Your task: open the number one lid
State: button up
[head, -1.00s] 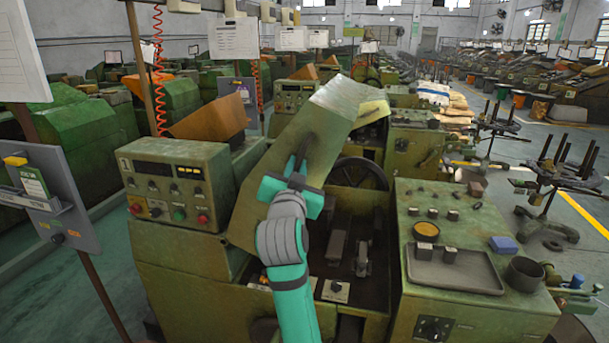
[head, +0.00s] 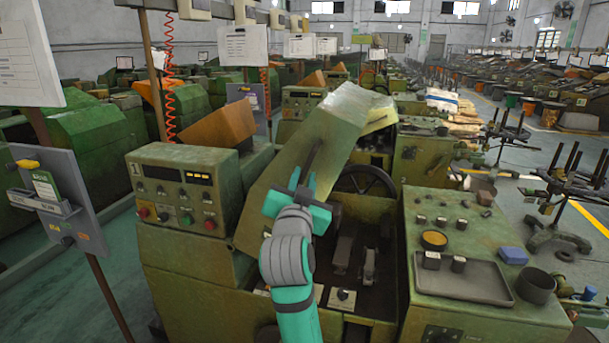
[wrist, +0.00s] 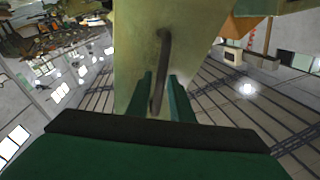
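The number one machine (head: 185,190) has a "1" on its control box. Its green lid (head: 340,125) stands raised and tilted, and the machine's inside shows beneath it. A dark bar handle (head: 312,155) runs along the lid's face; in the wrist view the handle (wrist: 163,50) rises from between the fingers. My teal gripper (head: 303,182) is at the handle's lower end. In the wrist view its fingers (wrist: 160,78) stand apart on either side of the handle, with visible gaps. Whether either finger touches it is unclear.
To the right, a green worktop (head: 455,240) holds a grey tray (head: 460,280), a dark cup (head: 535,286) and a blue block (head: 513,255). A grey panel on a post (head: 60,200) stands at left. A handwheel (head: 365,180) sits behind the opening.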

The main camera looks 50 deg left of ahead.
jog(key=v, duration=0.8)
dwell(0.4)
jog(key=w+d+f+m+h, duration=0.1)
jog(key=d+f, duration=0.5)
jog(key=f, duration=0.3)
jog(key=w+d+f+t+h, duration=0.1)
jog(key=w+d+f+h, duration=0.1)
jog(key=d+f, duration=0.45)
jog(key=w+d+f+m+h, duration=0.1)
jog(key=d+f, duration=0.3)
jog(key=f, duration=0.7)
jog(key=s+d+f+m+t+h, duration=0.15)
jog(key=s+d+f+h, duration=0.4)
jog(key=d+f, duration=0.7)
jog(key=s+d+f+h, duration=0.1)
jog(key=s+d+f, duration=0.1)
jog(key=s+d, duration=0.6)
jog(key=s+d+f+h, duration=0.2)
jog(key=s+d, duration=0.6)
jog(key=s, duration=0.8)
jog(key=shift+s+d+m+g, duration=0.15)
jog(key=shift+d+m+g, duration=0.1)
jog(key=shift+m+g, duration=0.2)
